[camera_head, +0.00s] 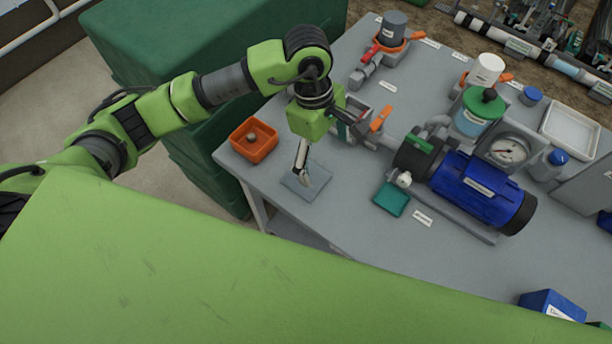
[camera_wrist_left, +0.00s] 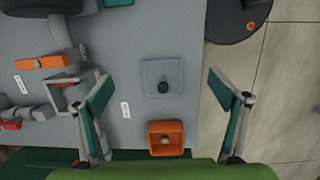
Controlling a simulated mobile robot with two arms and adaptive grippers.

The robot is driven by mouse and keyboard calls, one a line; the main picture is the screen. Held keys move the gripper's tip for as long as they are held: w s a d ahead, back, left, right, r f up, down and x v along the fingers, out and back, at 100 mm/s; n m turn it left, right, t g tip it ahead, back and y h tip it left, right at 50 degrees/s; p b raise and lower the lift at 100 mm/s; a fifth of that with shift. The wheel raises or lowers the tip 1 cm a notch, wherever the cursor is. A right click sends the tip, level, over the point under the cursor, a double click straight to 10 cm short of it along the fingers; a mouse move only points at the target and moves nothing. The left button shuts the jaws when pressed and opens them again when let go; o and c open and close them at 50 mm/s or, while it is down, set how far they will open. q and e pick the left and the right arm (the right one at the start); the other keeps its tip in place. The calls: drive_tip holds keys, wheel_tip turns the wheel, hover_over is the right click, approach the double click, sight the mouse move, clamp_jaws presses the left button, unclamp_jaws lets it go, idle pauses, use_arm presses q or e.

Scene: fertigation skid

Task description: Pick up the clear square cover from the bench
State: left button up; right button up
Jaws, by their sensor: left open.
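The clear square cover (camera_head: 319,187) lies flat near the left front edge of the grey bench, looking like a thin blue-grey plate. My right gripper is not in view.
An orange tray (camera_head: 262,157) with a small round piece sits left of the cover. A teal square (camera_head: 391,199) and a blue motor pump (camera_head: 480,188) are to the right. A grey fitting with an orange lever (camera_head: 380,118) stands behind. The bench edge is close.

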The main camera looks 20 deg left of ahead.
use_arm(q)
drive_tip(key=a+f, duration=0.1)
drive_tip(key=f, duration=0.1)
drive_tip(key=w+a+f+y+p, duration=0.1)
drive_tip(key=a+f, duration=0.1)
drive_tip(key=f, duration=0.1)
drive_tip(key=a+f+y+p, duration=0.1)
drive_tip(key=f, duration=0.1)
drive_tip(key=shift+w+a+f, duration=0.2)
drive_tip(key=shift+a+f, duration=0.05)
drive_tip(key=shift+f, duration=0.1)
wheel_tip(320, 180, down, 5)
drive_tip(key=shift+w+a+r+p, duration=0.1)
drive_tip(key=shift+r+p, duration=0.1)
drive_tip(key=shift+p, duration=1)
drive_tip(key=shift+f, duration=0.6)
drive_tip(key=shift+w, duration=0.1)
drive_tip(key=c, duration=1.2)
